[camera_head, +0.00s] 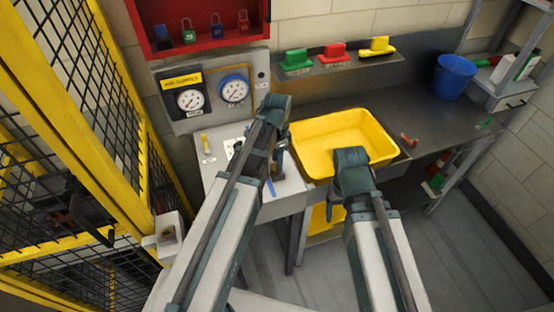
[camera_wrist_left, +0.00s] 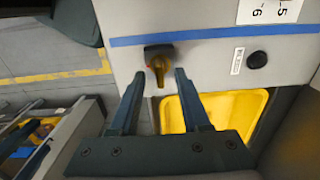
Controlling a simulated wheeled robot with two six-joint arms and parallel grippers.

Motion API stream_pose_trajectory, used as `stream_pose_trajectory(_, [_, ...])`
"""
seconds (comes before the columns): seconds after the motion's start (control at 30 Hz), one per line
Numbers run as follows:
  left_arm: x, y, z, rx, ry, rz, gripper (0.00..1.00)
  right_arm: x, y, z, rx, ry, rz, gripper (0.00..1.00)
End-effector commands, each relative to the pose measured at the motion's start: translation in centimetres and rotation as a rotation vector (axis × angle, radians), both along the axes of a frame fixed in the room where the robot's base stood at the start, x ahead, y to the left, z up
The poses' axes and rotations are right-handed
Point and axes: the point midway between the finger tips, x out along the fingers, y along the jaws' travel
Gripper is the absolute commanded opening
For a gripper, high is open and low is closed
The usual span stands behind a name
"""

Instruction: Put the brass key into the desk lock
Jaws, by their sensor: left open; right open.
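A small brass-coloured piece with a dark head (camera_wrist_left: 158,64) sits near the edge of the grey desk panel in the left wrist view. I cannot tell for sure whether it is the key or part of the lock. My left gripper (camera_wrist_left: 159,77) is open, its fingertips on either side of this piece, with no clear contact visible. In the head view my left gripper (camera_head: 280,155) is over the desk panel (camera_head: 215,180), partly hidden by its arm.
The yellow tray (camera_head: 375,130) stands right of the desk panel on a dark bench. A black button (camera_wrist_left: 257,60) and blue tape (camera_wrist_left: 220,33) are on the panel. A yellow fence (camera_head: 75,110) is at left. A blue bucket (camera_head: 454,75) stands at back right.

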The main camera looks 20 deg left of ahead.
Motion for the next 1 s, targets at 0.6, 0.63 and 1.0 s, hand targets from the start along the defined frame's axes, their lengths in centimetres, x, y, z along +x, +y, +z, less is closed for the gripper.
stream_pose_trajectory(0.6, [0.0,0.0,9.8,0.0,0.0,0.0,0.47,0.0,0.0,9.8,0.002,0.001,-0.011,0.76])
stream_pose_trajectory(0.63, [0.0,0.0,10.2,0.0,0.0,0.0,0.47,0.0,0.0,10.2,0.002,0.002,-0.011,0.76])
stream_pose_trajectory(1.0, [0.0,0.0,12.0,0.0,0.0,0.0,0.47,-0.1,0.0,12.0,0.002,0.003,-0.008,0.76])
